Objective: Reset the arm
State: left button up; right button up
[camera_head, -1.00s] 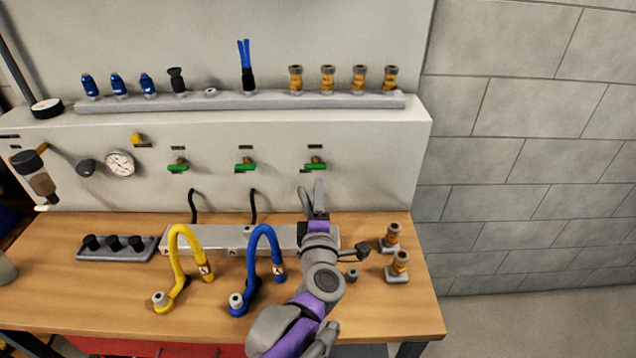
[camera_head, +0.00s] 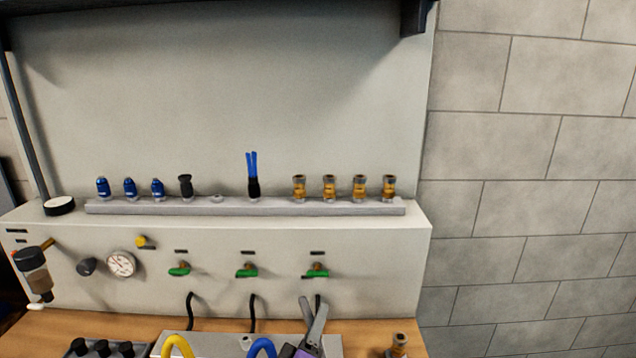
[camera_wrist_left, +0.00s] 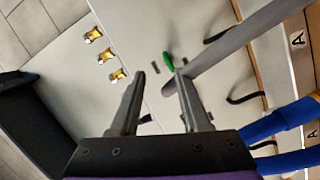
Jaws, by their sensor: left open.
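My left gripper (camera_head: 313,322) is at the bottom of the head view, in front of the panel and below the right green valve (camera_head: 316,271). Only its fingers and a bit of its purple body show there. In the left wrist view its two fingers (camera_wrist_left: 160,86) are apart with nothing held between them. A green valve handle (camera_wrist_left: 168,61) shows beyond the fingertips. A grey bar (camera_wrist_left: 225,55) passes close to one finger. The rest of the left arm is out of the head view. My right gripper is not in view.
Wall space above the rail is clear.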

pick_arm(q)
jog(key=s+a+f+m+g+y+p, duration=0.2)
jog(key=s+a+f+m+g, duration=0.3)
jog(key=s, duration=0.6)
jog(key=s+a+f+m+g+y+p, duration=0.2)
jog(key=s+a+f+m+g, duration=0.3)
jog(key=s+a+f, duration=0.3)
jog(key=s+a+g, duration=0.1)
jog(key=s+a, duration=0.2)
jog(key=a, duration=0.1)
jog(key=shift+s+a+f+m, duration=0.25)
jog(key=shift+s+f+m, duration=0.05)
jog(key=shift+f, duration=0.05)
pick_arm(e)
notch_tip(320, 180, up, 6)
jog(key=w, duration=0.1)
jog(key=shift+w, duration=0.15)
